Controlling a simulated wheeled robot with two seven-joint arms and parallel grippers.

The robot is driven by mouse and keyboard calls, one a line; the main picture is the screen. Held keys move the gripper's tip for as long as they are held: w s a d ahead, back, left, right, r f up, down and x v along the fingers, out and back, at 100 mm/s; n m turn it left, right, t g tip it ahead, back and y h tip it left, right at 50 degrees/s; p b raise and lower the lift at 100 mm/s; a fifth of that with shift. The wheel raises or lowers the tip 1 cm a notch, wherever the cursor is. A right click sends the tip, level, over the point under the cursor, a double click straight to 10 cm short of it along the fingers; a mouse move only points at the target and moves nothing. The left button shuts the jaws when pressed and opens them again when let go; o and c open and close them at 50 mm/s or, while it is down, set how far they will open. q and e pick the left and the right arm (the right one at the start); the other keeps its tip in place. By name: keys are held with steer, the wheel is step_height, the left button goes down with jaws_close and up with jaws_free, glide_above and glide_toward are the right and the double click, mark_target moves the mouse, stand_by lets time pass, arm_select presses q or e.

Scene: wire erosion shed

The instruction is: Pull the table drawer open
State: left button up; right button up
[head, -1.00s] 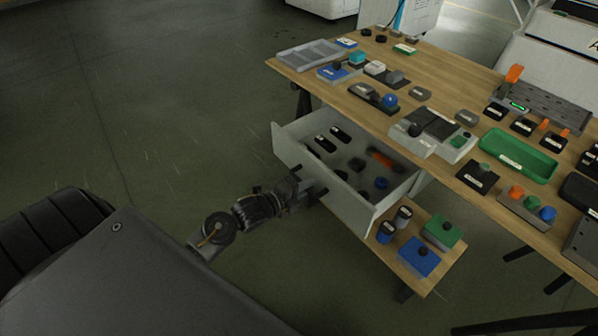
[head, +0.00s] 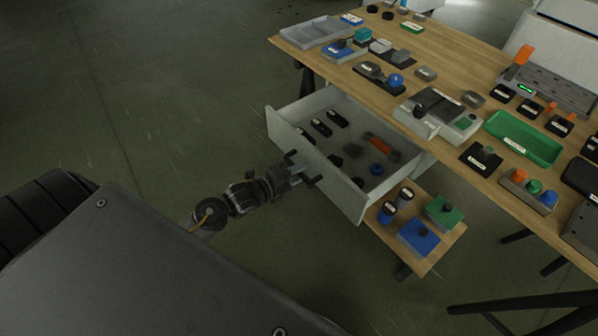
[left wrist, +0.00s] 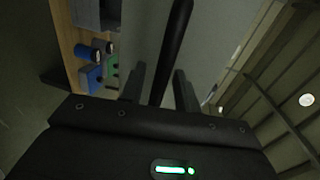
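The table drawer (head: 318,165) is a light grey box under the wooden table, and it stands pulled out with its inside showing. Its dark bar handle (head: 314,181) sits on the front panel. My left gripper (head: 299,171) is at the middle of this handle. In the left wrist view the black handle bar (left wrist: 174,40) runs between the two fingers of my left gripper (left wrist: 160,75). The fingers stand apart on both sides of the bar, with a gap showing on the left. My right gripper is not in view.
Several small parts, including a blue one (head: 376,169), lie in the drawer. The wooden table (head: 462,95) carries trays and blocks, with a green tray (head: 524,139) at right. A low shelf (head: 428,262) holds blue and green blocks. Floor left of the drawer is clear.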

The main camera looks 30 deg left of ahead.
arm_select(q)
steer(key=v, duration=1)
steer(key=shift+s, duration=0.35)
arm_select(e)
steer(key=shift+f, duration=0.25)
arm_select(q)
steer(key=shift+a, duration=0.15)
